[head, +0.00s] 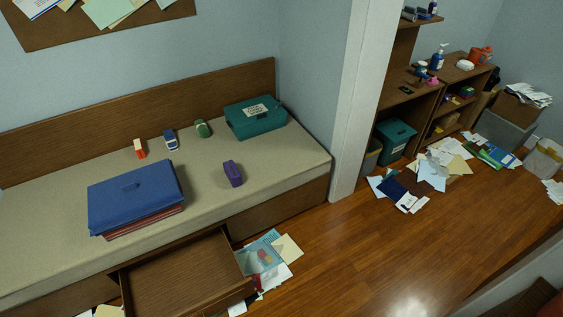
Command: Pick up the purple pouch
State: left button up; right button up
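A small purple pouch (233,173) stands on the beige top of the bench (285,170), right of its middle. It is to the right of a large blue case and in front of a teal box. Nothing touches it. Neither of my grippers shows in the head view.
On the bench are a blue case (133,196) on reddish folders, a teal box (254,117), and small orange-white (139,149), blue (171,139) and green (202,128) items. An open drawer (185,280) juts out below. Papers (268,258) litter the floor. A white pillar (360,100) stands right.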

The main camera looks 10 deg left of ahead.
aim_at(233, 174)
jog(key=i+l+z, duration=0.15)
jog(key=i+z, duration=0.25)
jog(key=i, duration=0.5)
